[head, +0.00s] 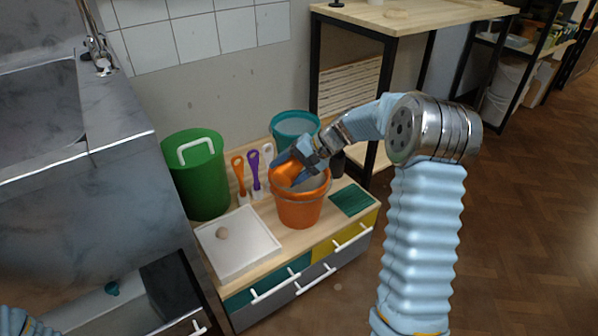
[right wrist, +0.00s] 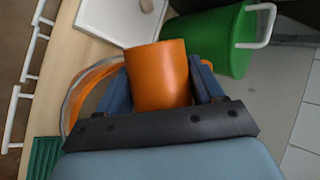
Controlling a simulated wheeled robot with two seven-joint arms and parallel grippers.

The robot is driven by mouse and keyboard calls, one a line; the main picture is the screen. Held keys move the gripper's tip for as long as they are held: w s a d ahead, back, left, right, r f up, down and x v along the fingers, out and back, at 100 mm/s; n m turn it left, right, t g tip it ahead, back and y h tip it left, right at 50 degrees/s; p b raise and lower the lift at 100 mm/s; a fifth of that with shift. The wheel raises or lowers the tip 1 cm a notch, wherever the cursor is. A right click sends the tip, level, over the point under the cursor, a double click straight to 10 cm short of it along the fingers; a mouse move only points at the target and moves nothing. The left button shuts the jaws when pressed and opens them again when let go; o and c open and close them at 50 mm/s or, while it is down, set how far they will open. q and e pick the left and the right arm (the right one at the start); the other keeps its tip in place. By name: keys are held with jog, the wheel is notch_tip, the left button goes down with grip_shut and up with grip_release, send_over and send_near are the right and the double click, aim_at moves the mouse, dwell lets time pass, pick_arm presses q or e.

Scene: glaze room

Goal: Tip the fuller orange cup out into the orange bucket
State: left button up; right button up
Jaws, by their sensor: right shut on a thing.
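The orange cup (head: 287,173) is between the fingers of my right gripper (head: 297,163), tilted over the orange bucket (head: 299,209). In the right wrist view the cup (right wrist: 158,76) sits between both blue fingers of the right gripper (right wrist: 162,85). The cup's contents do not show. The bucket stands on the low wooden cabinet, and part of its rim and its grey handle show behind the gripper in the right wrist view (right wrist: 82,95). Its inside is mostly hidden. A bit of my left arm shows at the bottom left; its gripper does not show.
A green lidded bin (head: 197,178) stands left on the cabinet, with a white tray (head: 257,262) in front of it. Orange and purple brushes (head: 254,172) and a teal bucket (head: 294,125) stand behind. A green mat (head: 352,200) lies at right.

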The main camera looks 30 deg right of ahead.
jog(key=shift+d+f+y+p, duration=0.1)
jog(key=shift+y+p, duration=0.2)
jog(key=shift+p, duration=0.05)
dwell(0.3)
jog(key=shift+w+m+g+p, duration=0.15)
jog(key=shift+m+g+p, duration=0.15)
jog(key=shift+m+p, duration=0.15)
